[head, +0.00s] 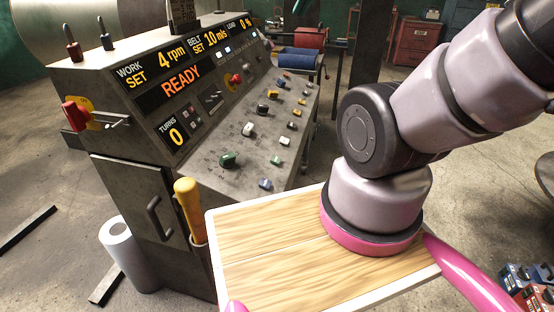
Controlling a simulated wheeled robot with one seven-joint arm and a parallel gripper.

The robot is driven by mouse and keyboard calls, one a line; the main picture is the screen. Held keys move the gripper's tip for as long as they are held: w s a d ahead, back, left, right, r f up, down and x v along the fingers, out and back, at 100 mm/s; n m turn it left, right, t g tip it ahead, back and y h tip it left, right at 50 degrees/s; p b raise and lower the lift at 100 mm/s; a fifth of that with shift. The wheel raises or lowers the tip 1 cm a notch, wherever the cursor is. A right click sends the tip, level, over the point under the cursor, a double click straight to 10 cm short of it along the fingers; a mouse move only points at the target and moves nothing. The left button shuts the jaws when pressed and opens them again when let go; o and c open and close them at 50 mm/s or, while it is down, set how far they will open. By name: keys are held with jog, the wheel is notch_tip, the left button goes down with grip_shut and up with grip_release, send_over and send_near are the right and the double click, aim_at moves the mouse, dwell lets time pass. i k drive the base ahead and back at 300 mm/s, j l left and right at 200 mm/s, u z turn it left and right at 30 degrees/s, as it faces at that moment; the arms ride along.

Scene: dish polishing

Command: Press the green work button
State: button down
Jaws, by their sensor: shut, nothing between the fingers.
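A green button (228,160) sits on the near left part of the slanted control panel (212,143) of a grey machine console. No writing on it is legible at this size. The display (181,82) above the panel shows READY, work set 4 rpm, belt set 10 m/s, load 0 % and turns 0. My arm rises at the right and leaves the picture at the upper right. My gripper is outside the view.
Several other coloured knobs and buttons share the panel, including a white one (248,129). A yellow-handled tool (189,205) stands at the console's front. A white roll (127,255) stands on the floor.

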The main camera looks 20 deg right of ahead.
aim_at(276, 160)
jog(key=k+j, duration=0.75)
jog(key=j, duration=0.05)
